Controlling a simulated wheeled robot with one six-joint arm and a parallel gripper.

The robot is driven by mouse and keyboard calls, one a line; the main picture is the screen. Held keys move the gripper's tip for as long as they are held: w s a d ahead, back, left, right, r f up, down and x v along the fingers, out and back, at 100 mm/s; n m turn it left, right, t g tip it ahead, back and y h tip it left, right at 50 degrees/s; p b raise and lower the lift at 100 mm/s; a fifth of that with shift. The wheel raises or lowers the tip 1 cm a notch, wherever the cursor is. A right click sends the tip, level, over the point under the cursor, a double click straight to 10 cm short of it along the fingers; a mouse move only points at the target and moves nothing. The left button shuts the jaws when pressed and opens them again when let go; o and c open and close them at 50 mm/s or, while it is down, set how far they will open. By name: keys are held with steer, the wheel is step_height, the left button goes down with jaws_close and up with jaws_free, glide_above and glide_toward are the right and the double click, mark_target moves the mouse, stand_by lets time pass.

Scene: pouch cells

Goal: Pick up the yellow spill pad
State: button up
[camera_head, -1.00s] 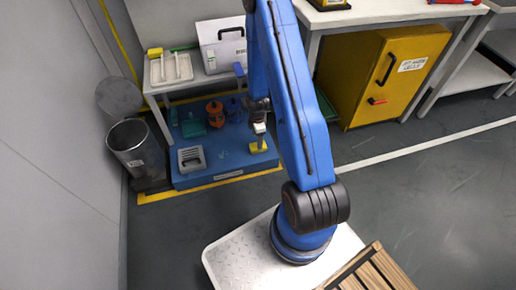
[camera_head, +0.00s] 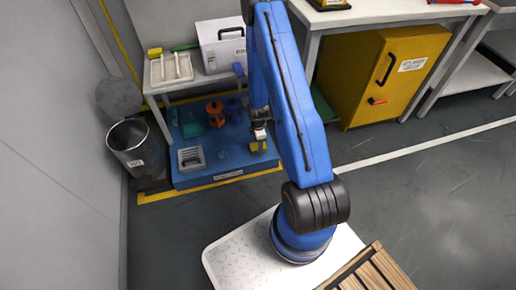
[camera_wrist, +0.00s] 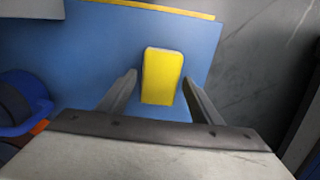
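The yellow spill pad (camera_wrist: 162,76) is a small block with a bright yellow top, on the blue platform (camera_wrist: 90,50) in the wrist view. My gripper (camera_wrist: 158,85) is open, with one finger on each side of the pad and a visible gap on both sides. Whether the fingers are level with the pad or above it I cannot tell. In the head view the pad (camera_head: 256,147) shows just below my gripper (camera_head: 259,136), near the platform's right edge, partly hidden by it.
On the platform are a grey slotted tray (camera_head: 191,158), an orange item (camera_head: 215,113) and a green dustpan-like item (camera_head: 191,129). A small table (camera_head: 160,87) stands behind, and a metal bin (camera_head: 131,145) at left. Open floor (camera_head: 400,180) lies to the right.

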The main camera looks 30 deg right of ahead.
steer(key=c, duration=0.8)
steer(key=shift+c, duration=0.2)
step_height(320, 180, up, 10)
